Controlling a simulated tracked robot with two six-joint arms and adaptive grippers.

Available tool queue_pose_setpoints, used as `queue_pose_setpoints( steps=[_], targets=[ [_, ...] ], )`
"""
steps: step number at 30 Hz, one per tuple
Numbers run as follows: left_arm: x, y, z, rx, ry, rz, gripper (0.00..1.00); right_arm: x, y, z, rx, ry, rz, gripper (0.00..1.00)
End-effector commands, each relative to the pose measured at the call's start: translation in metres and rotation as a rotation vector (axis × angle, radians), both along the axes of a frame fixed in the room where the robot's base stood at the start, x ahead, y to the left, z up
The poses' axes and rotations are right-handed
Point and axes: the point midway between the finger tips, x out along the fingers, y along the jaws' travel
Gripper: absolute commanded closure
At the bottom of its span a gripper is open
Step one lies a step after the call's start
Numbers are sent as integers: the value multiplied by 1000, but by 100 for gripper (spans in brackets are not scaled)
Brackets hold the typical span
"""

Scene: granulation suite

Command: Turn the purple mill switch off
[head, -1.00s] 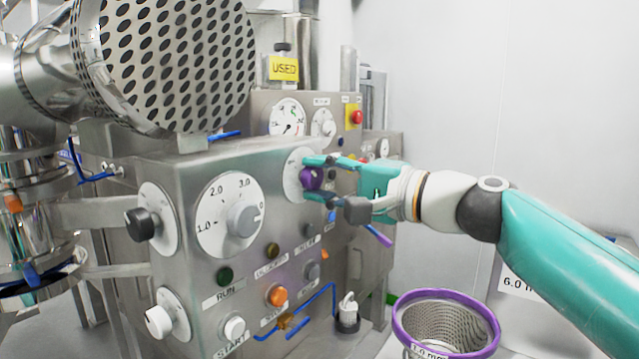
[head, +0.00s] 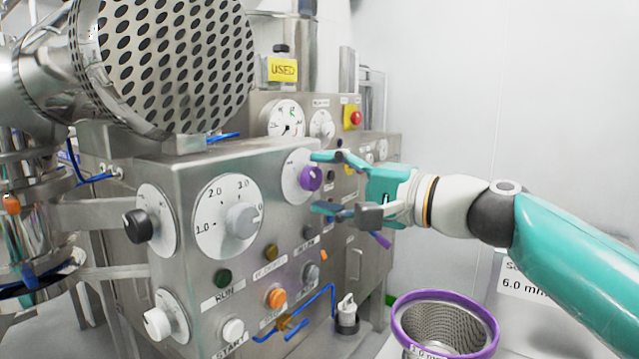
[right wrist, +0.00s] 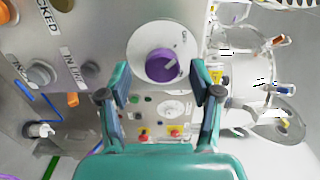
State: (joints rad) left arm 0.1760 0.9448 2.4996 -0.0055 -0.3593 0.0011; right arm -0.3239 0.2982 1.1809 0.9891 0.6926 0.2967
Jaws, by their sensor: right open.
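The purple switch (head: 310,178) is a round knob on a white dial plate (head: 292,172) on the steel panel's right part. The right wrist view shows the knob (right wrist: 161,63) face on, with a pale mark on it; I cannot read which setting it points to. My right gripper (head: 324,183) is open, its fingers above and below the knob in the head view and slightly back from it. In the right wrist view its fingertips (right wrist: 158,78) lie either side of the knob, apart from it. My left gripper is not in view.
A large grey dial (head: 242,219), a black knob (head: 139,226) and several push buttons, one orange (head: 276,298), share the steel cabinet. A red emergency button (head: 355,117) is behind. A purple-rimmed sieve basket (head: 397,318) stands below my right arm.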

Motion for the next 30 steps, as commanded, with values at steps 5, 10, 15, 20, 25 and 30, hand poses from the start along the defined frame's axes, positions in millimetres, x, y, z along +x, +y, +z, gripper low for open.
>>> queue_pose_setpoints(
  steps=[5,10,15,20,25,30],
  targets=[
    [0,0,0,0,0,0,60,-19,-29,1,1,0,-5,36],
    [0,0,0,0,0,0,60,-39,-57,0,0,0,-4,36],
    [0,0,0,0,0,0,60,-53,-77,-2,-2,1,-3,36],
    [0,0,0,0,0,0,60,-60,-85,-2,-1,2,-1,36],
    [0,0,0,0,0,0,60,-61,-86,-2,-1,2,0,36],
    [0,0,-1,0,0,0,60,-61,-86,-2,-2,1,0,36]
  ],
)
